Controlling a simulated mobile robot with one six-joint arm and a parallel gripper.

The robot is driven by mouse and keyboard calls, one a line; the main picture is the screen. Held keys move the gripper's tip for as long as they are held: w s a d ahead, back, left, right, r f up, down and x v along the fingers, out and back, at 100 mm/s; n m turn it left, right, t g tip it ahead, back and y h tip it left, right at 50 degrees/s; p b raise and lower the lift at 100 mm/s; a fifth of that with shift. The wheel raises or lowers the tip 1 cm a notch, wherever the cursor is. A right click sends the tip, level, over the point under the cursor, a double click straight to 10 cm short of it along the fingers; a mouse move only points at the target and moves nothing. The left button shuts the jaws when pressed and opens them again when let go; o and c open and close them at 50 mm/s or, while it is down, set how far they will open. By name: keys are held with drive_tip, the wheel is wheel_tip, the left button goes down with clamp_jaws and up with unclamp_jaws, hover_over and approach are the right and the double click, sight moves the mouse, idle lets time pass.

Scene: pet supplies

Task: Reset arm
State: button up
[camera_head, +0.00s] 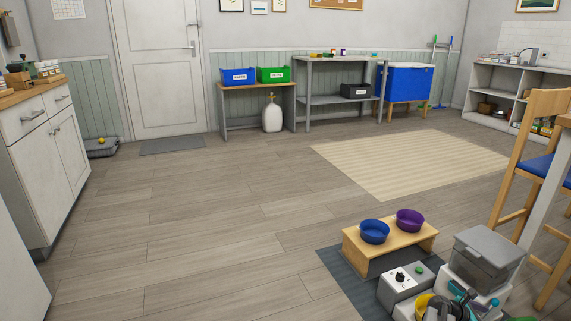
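No fingers of my gripper can be made out in the head view. At the bottom right edge there is a cluster of teal, black and yellow parts, cut off by the frame. I cannot tell whether these parts belong to my arm. No hold on any object can be seen.
A wooden stand (384,250) with a blue bowl (375,232) and a purple bowl (410,221) is at lower right, near a grey bin (487,262). A chair (545,180) stands right, cabinets (48,170) left. The middle floor (215,220) is clear up to the beige rug (410,160).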

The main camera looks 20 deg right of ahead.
drive_tip(key=w+a+r+n+t+p, duration=0.1)
drive_tip(key=w+a+r+n+p, duration=0.1)
drive_tip(key=w+a+p, duration=0.35)
drive_tip(key=w+a+r+n+t+p, duration=0.1)
drive_tip(key=w+a+r+t+p, duration=0.2)
drive_tip(key=w+a, duration=0.4)
drive_tip(key=w+a+r+y+p, duration=0.1)
drive_tip(key=w+a+y+p, duration=0.25)
drive_tip(key=a+p, duration=1.35)
drive_tip(key=s+a+r+m+g+y+p, duration=0.1)
drive_tip(key=s+a+m, duration=0.4)
drive_tip(key=a, duration=0.8)
drive_tip(key=s+a+r+m+g+y+p, duration=0.2)
drive_tip(key=s+a+r+m+y+p, duration=0.1)
drive_tip(key=s+a, duration=0.6)
drive_tip(key=s+a+r+m+g+y+p, duration=0.2)
drive_tip(key=s+a+m+y+p, duration=0.2)
drive_tip(key=a, duration=1.3)
drive_tip(key=shift+s+a+m+y+p, duration=0.45)
drive_tip(key=shift+s+m, duration=1.1)
drive_tip(key=shift+m, duration=1.15)
